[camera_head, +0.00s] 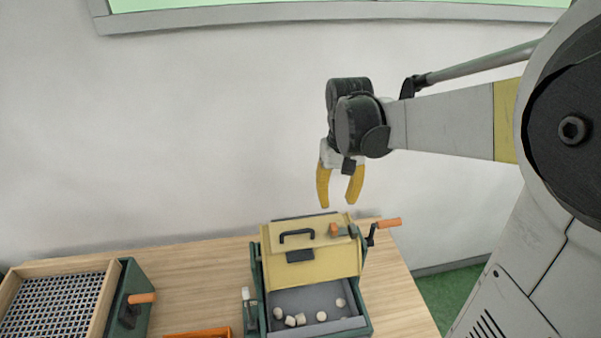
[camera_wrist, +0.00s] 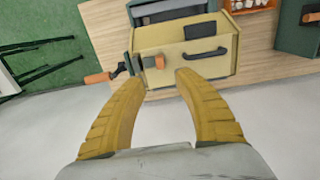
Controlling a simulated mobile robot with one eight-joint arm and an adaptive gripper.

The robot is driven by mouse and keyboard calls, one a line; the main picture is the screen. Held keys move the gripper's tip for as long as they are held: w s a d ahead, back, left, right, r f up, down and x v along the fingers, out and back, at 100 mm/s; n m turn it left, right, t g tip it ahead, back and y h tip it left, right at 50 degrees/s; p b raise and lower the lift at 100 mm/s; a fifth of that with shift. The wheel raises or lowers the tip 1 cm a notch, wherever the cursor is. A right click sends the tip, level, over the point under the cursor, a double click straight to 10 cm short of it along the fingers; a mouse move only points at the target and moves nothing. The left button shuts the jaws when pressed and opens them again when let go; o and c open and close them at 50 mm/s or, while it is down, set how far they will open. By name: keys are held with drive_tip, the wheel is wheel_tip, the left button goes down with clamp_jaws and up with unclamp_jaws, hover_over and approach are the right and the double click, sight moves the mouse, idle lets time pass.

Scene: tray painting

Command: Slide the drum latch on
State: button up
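The pale yellow drum (camera_head: 312,263) sits in a dark green frame on the table, with a black handle (camera_head: 297,234) on its face. The drum latch, a small grey and orange-brown piece (camera_head: 342,231), is at the drum's upper right edge. In the wrist view the latch (camera_wrist: 150,62) shows just beyond the fingertips, on the left part of the drum (camera_wrist: 205,66). My gripper (camera_head: 338,205), with two yellow fingers, is open and empty above the latch, apart from it. In the wrist view its fingers (camera_wrist: 160,75) are spread. Whether the latch is on or off I cannot tell.
An orange-handled crank (camera_head: 386,223) sticks out right of the drum. Several pale balls (camera_head: 301,319) lie in the grey tray below it. A mesh tray (camera_head: 55,305) and an orange-handled green box (camera_head: 133,300) stand at left. The wall is close behind the table.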

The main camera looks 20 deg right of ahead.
sight(334, 226)
wheel_tip(334, 226, down, 10)
drive_tip(key=shift+f+b, duration=0.2)
drive_tip(key=shift+b, duration=0.25)
clamp_jaws()
